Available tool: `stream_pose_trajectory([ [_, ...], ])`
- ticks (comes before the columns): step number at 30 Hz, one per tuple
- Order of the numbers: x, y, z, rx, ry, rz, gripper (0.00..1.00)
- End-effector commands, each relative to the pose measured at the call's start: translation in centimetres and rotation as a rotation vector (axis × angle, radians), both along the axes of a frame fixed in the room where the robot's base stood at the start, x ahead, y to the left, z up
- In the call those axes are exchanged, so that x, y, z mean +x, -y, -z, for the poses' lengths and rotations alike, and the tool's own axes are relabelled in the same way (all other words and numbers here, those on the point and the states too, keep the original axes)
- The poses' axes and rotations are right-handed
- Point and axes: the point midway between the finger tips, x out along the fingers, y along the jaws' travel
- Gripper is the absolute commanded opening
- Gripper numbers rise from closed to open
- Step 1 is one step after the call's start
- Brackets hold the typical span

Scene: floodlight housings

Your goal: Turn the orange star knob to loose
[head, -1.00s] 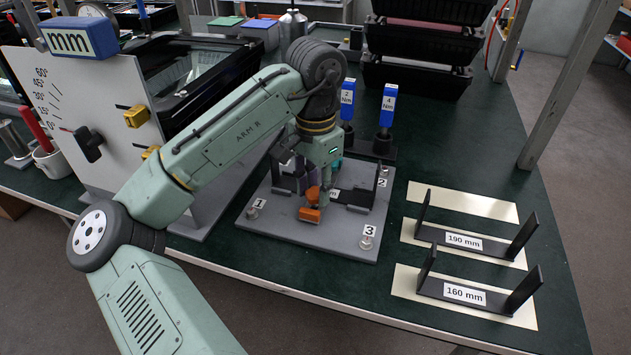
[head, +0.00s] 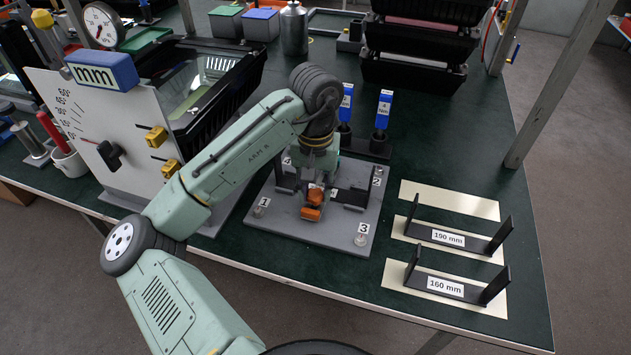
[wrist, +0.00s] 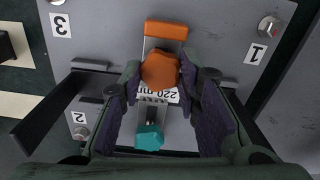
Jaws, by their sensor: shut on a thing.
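The orange star knob (wrist: 160,70) shows between my gripper's two fingertips (wrist: 160,82) in the wrist view. My gripper is shut on it. In the head view the knob (head: 315,196) is partly hidden under my gripper (head: 318,186). An orange block (wrist: 165,30) sits on the same fixture just beyond the knob. A teal knob (wrist: 149,138) lies on the other side, between the fingers but nearer the palm. A "220 mm" label is partly covered by the orange knob.
The grey base plate (head: 290,224) has numbered bolts at its corners. Black brackets marked 190 mm (head: 450,238) and 160 mm (head: 445,286) stand to the right. Blue-topped torque drivers (head: 383,108) stand behind. An upright panel (head: 95,130) with yellow clips is at the left.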

Motion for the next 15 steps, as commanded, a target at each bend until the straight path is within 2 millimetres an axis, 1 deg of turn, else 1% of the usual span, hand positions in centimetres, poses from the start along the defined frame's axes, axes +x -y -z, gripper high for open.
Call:
stream_pose_trajectory([
  [15, -0.05, 0.02, 0.07, 0.0, -0.002, -0.034, 0.02],
])
